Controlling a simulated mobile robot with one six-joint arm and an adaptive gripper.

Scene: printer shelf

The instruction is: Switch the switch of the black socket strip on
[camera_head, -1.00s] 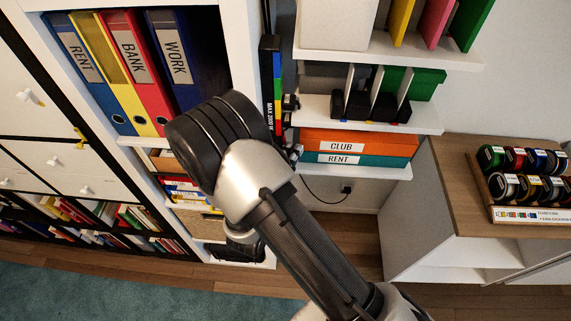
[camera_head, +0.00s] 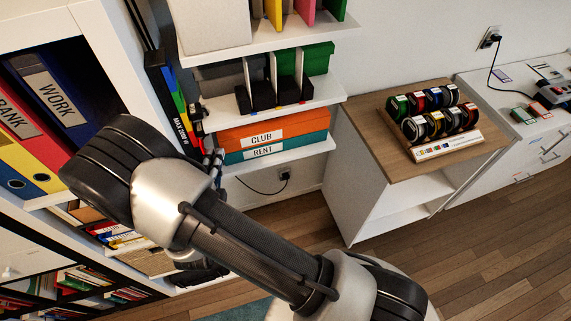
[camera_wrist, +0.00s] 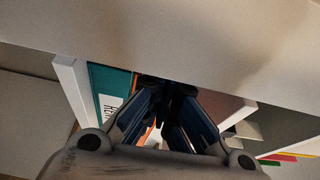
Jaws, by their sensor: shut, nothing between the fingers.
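The black socket strip (camera_head: 158,82) stands upright at the shelf's side edge in the head view. It bears coloured sections in blue, green, yellow and red and the label "MAX 2000 W". Its lower end is hidden by my arm, and I cannot make out its switch. My gripper (camera_wrist: 168,92) shows in the wrist view with its dark fingers together and empty, in front of the orange and teal boxes. The strip cannot be made out in the wrist view.
Shelves beside the strip hold an orange CLUB box (camera_head: 245,139), a teal RENT box (camera_head: 305,143) and black holders (camera_head: 262,95). Binders (camera_head: 50,90) stand at the left. A wooden-topped cabinet (camera_head: 400,165) carries filament spools. A pale surface fills the wrist view's upper part.

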